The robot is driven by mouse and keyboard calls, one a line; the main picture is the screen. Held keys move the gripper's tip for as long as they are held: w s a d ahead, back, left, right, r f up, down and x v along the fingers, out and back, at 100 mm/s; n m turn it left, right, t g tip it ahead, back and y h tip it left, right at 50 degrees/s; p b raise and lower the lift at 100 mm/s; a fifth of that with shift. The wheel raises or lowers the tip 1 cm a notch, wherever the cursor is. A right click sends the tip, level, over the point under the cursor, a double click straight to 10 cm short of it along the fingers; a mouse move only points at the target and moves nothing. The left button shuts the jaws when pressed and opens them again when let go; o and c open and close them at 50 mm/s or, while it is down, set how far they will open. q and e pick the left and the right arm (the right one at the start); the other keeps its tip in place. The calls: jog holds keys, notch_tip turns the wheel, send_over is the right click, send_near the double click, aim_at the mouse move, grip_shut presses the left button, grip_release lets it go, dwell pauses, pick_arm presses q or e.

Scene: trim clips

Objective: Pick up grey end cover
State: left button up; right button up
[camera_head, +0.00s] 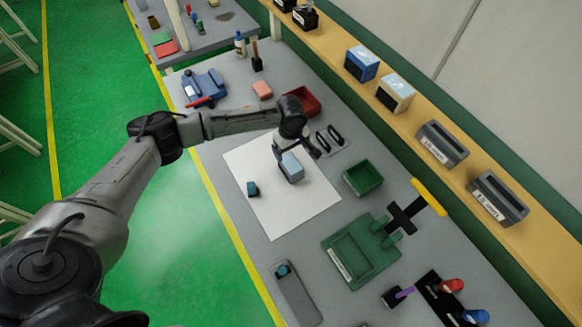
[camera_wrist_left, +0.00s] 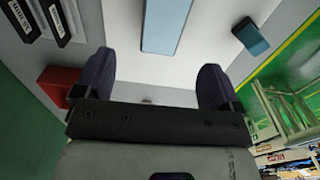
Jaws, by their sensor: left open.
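My left gripper (camera_head: 297,151) is over the white sheet, its jaws by a light blue-grey block (camera_head: 291,168). In the left wrist view the gripper (camera_wrist_left: 155,78) is open, with nothing between its dark fingers. The block (camera_wrist_left: 165,22) lies beyond the fingertips there, apart from them, its far end cut off by the frame. A small dark blue-grey piece (camera_head: 252,188) lies on the sheet to the left; it also shows in the left wrist view (camera_wrist_left: 250,37). No part is clearly marked as the grey end cover; I cannot tell which it is. My right gripper is not in view.
The white sheet (camera_head: 265,215) lies on the grey table. Around it are a red bin (camera_head: 303,101), a plate with black loops (camera_head: 329,140), a green bin (camera_head: 363,178), a green fixture (camera_head: 350,262) and a grey tray (camera_head: 300,302). The sheet's lower part is clear.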

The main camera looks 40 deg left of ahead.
aim_at(291, 163)
pick_arm(q)
notch_tip(291, 163, down, 6)
jog(key=shift+d+r, duration=0.1)
jog(key=shift+s+f, duration=0.15)
jog(key=shift+f, duration=1.2)
jog(key=shift+s+f, duration=0.1)
jog(key=shift+f, duration=1.2)
jog(key=shift+c, duration=0.3)
jog(key=shift+d, duration=0.1)
jog(key=c, duration=1)
